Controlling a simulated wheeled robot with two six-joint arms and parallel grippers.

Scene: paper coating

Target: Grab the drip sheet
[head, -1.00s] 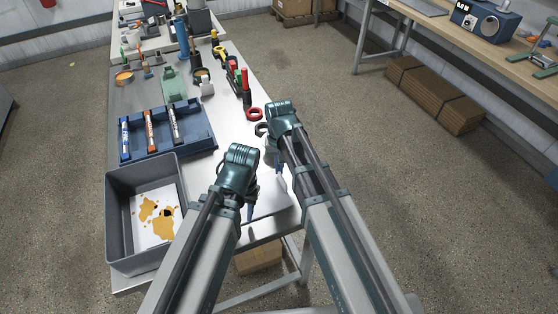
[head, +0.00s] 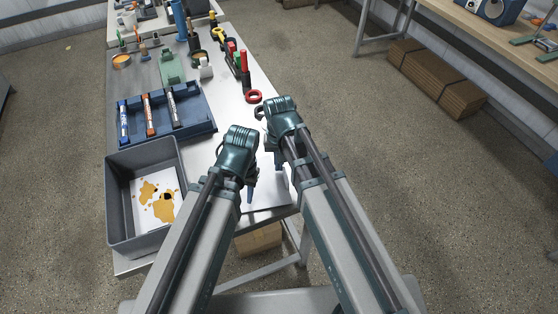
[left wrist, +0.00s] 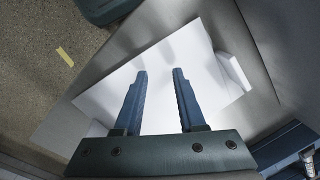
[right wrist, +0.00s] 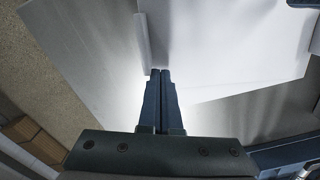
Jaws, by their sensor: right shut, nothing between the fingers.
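A white sheet with amber and dark stains (head: 148,203) lies flat in a grey bin (head: 113,213) at the table's left front. A plain white sheet (left wrist: 205,75) lies below my grippers in the left wrist view; it also shows in the right wrist view (right wrist: 230,50). A small white block (left wrist: 236,72) sits at its edge. My left gripper (left wrist: 160,70) is open and empty, pointing down over the plain sheet. My right gripper (right wrist: 160,71) is shut and empty, its tips near the plain sheet's left edge. In the head view my arms hide much of the plain sheet.
Behind the bin, a blue tray (head: 196,131) holds several markers. A red ring (head: 253,97) and several tools stand farther back on the table (head: 235,75). To the right, beyond open floor, are another workbench and stacked brown boards (head: 435,80).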

